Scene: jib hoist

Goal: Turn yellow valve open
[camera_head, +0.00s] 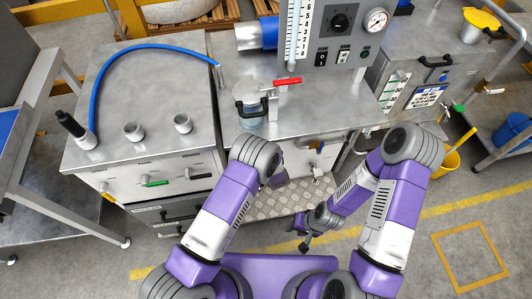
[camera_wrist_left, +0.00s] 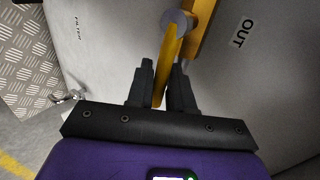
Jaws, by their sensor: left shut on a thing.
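The yellow valve handle (camera_wrist_left: 168,62) shows in the left wrist view as a flat yellow lever below a round grey hub (camera_wrist_left: 177,22). My left gripper (camera_wrist_left: 164,88) is shut on the lever, with one dark finger on each side of it. In the head view the yellow valve cannot be made out, and my left gripper is mostly hidden behind its own wrist. My right gripper (camera_head: 300,234) hangs low over the floor in the head view. Its dark fingers look apart, and it is empty and away from the bench.
A panel with an OUT label (camera_wrist_left: 242,33) is right of the lever. The metal bench (camera_head: 330,112) carries a red lever (camera_head: 287,82) and a gauge (camera_head: 376,20). A cabinet with a blue hose (camera_head: 150,47) stands left. The floor at right is open near a yellow square (camera_head: 470,256).

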